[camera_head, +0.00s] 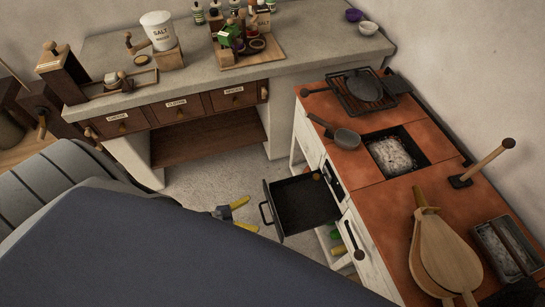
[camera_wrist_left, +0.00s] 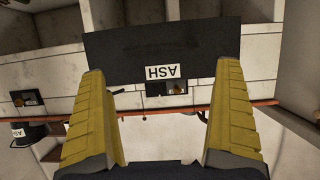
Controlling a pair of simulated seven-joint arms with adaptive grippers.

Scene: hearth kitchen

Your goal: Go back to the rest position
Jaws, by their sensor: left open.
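My left gripper (camera_head: 252,213) shows its yellow fingers apart, just left of a black pulled-out drawer (camera_head: 300,205) in the head view. In the left wrist view the fingers of my left gripper (camera_wrist_left: 165,75) stand wide apart with nothing between them. The fingers look clear of the drawer's handle (camera_head: 265,213), though the exact gap is hard to judge. My right gripper is not in view.
The drawer juts from a white stove with a terracotta top (camera_head: 375,185), which holds a small pan (camera_head: 346,139), a griddle (camera_head: 362,86) and bellows (camera_head: 445,255). A stone counter (camera_head: 205,70) with a salt pot (camera_head: 158,30) stands behind. Bare floor (camera_head: 215,180) lies between them.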

